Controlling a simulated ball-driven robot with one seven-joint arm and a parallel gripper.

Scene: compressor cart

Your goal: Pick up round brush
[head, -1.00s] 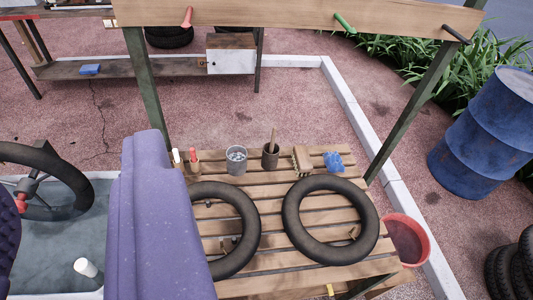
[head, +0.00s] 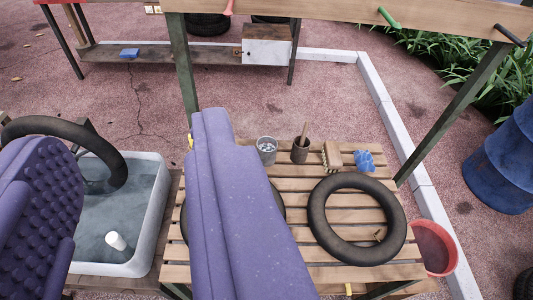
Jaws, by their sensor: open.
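The round brush (head: 305,131) seems to be the upright wooden handle in a dark, cup-shaped body on the far side of the slatted wooden table (head: 290,255). I cannot tell whether the dark part is a pot or the brush itself. My gripper (head: 131,130) is open and empty, with two wide-apart purple fingers. The left finger shows a studded pad; the right one reaches over the table, left of the brush and apart from it in the picture. A grey metal cup (head: 266,150) stands left of the brush, and a wooden bristle brush (head: 332,157) lies right of it.
A blue item (head: 364,160) lies at the table's far right. A black tube (head: 318,228) lies in front; another is mostly hidden by my right finger. A water tub (head: 150,225) stands left with a tube in it. A beam (head: 330,15) on posts crosses behind.

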